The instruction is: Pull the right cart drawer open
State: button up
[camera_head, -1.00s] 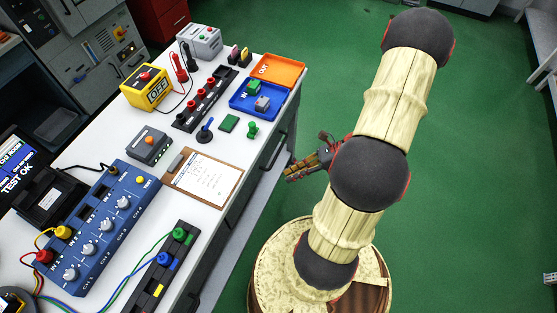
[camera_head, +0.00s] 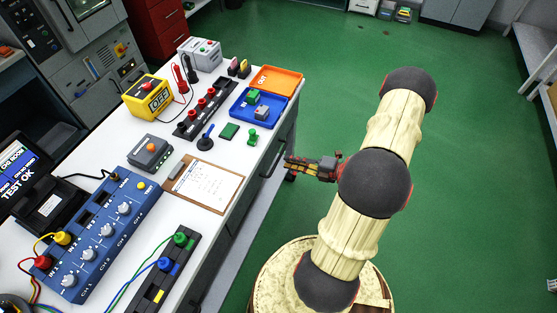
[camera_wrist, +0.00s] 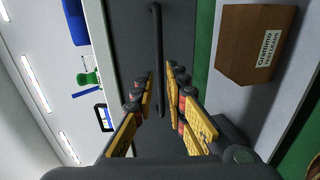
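The right cart drawer has a dark grey front (camera_wrist: 130,35) that fills the middle of the wrist view. Its long black bar handle (camera_wrist: 157,45) runs up the picture there. In the head view, the handle (camera_head: 274,155) shows on the side of the cart, below the tabletop edge. My gripper (camera_wrist: 158,82) is open, with yellow-and-black fingers on either side of the lower end of the handle, apart from it as far as I can see. In the head view, my gripper (camera_head: 288,163) points left at the cart side. The drawer looks shut.
The white cart top (camera_head: 215,150) carries a clipboard (camera_head: 204,185), a blue tray (camera_head: 258,105), an orange tray (camera_head: 275,80) and electrical gear. A cardboard box (camera_wrist: 256,45) sits below the drawer. Green floor (camera_head: 330,80) right of the cart is clear.

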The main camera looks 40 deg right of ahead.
aim_at(279, 158)
jog(key=b+x, duration=0.1)
jog(key=x, duration=0.4)
jog(key=shift+w+a+b, duration=0.15)
jog(key=shift+w+b, duration=0.15)
jog(key=shift+b, duration=0.05)
grip_shut()
jog(key=shift+s, duration=0.15)
dwell(0.4)
